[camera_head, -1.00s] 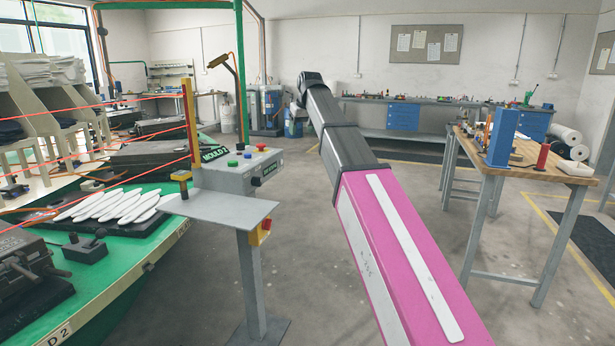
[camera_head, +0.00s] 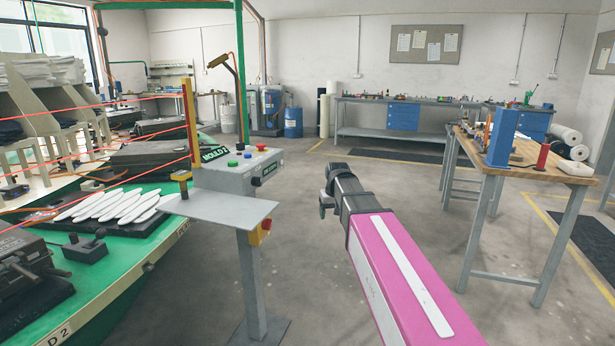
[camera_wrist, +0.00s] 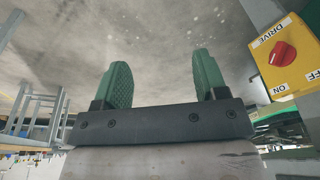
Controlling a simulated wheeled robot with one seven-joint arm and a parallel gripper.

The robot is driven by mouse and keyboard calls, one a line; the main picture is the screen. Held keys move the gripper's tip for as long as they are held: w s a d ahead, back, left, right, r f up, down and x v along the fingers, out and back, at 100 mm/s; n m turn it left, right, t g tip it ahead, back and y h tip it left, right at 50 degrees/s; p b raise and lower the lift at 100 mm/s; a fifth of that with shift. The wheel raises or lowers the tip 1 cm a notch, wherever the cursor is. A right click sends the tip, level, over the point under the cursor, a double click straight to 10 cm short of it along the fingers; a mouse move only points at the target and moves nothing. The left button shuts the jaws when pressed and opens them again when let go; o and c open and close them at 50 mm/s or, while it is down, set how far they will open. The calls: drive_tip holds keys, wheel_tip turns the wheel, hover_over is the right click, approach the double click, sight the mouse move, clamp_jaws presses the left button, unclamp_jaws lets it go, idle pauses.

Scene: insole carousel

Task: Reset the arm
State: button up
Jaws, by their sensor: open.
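My gripper (camera_wrist: 160,82) shows in the wrist view with its two green ribbed fingers apart and nothing between them. Grey concrete floor lies beyond the fingertips. In the head view my pink and black arm reaches out over the open floor, between the control post and the wooden workbench.
The control box marked MOULD 2 (camera_head: 238,178) stands on a post with a grey shelf (camera_head: 218,207), left of my arm. A yellow DRIVE switch (camera_wrist: 285,55) is close at right in the wrist view. White insoles (camera_head: 110,205) lie on the green carousel (camera_head: 105,290). A workbench (camera_head: 535,170) stands right.

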drive_tip(key=s+d+f+m+g, duration=0.1)
drive_tip(key=s+d+f, duration=0.4)
drive_tip(key=s+f, duration=0.5)
drive_tip(key=s+d+f+m+g, duration=0.1)
drive_tip(key=s+d+f, duration=0.4)
drive_tip(key=s+f, duration=0.6)
drive_tip(key=shift+s+f+m+h, duration=0.3)
drive_tip(key=shift+f+h, duration=0.1)
drive_tip(key=shift+f, duration=0.4)
